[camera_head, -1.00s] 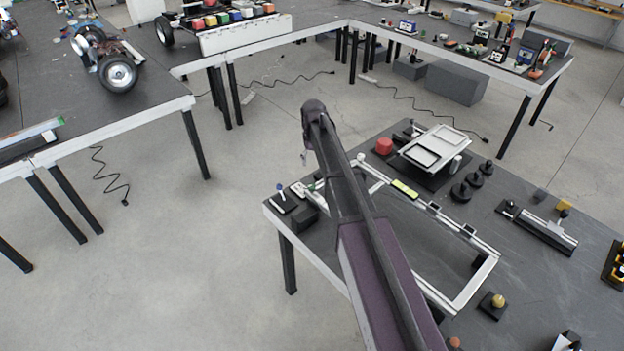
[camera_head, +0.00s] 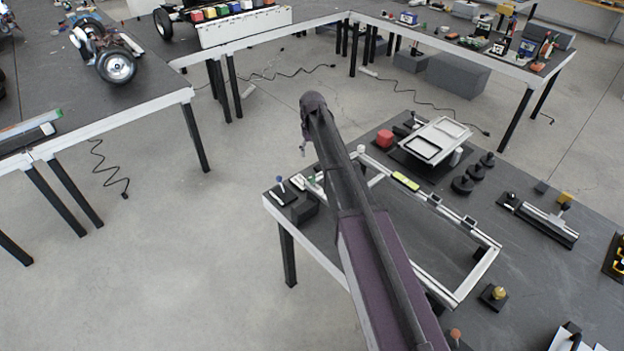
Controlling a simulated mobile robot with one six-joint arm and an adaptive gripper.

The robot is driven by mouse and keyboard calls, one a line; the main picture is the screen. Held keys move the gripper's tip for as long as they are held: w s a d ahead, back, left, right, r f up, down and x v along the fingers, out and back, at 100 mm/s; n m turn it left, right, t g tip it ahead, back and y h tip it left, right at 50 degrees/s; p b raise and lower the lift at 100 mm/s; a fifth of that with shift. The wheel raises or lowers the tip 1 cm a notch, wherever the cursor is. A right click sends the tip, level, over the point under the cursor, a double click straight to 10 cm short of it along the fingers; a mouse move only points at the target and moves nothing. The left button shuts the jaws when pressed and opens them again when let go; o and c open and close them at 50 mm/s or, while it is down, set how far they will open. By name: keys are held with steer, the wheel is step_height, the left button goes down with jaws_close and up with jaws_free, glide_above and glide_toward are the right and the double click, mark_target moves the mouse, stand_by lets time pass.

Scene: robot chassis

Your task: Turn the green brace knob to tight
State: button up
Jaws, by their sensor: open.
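A small green piece (camera_head: 311,180) shows beside my arm, near the left corner of the pale frame (camera_head: 478,270) on the right-hand table. It may be the green brace knob, but it is too small and too close behind my arm to tell its shape or setting. My gripper (camera_head: 303,149) hangs under the wrist at the far end of my arm. Only a small part of it shows, apart from anything I can see; the wrist hides the rest. It is open, and I see nothing held.
A yellow-green bar (camera_head: 406,181) lies on the frame's far rail. Floor is clear left of the table.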

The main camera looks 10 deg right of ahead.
mark_target(312, 177)
steer(key=shift+f+b, duration=5.8)
steer(key=shift+f, duration=0.3)
jaws_close()
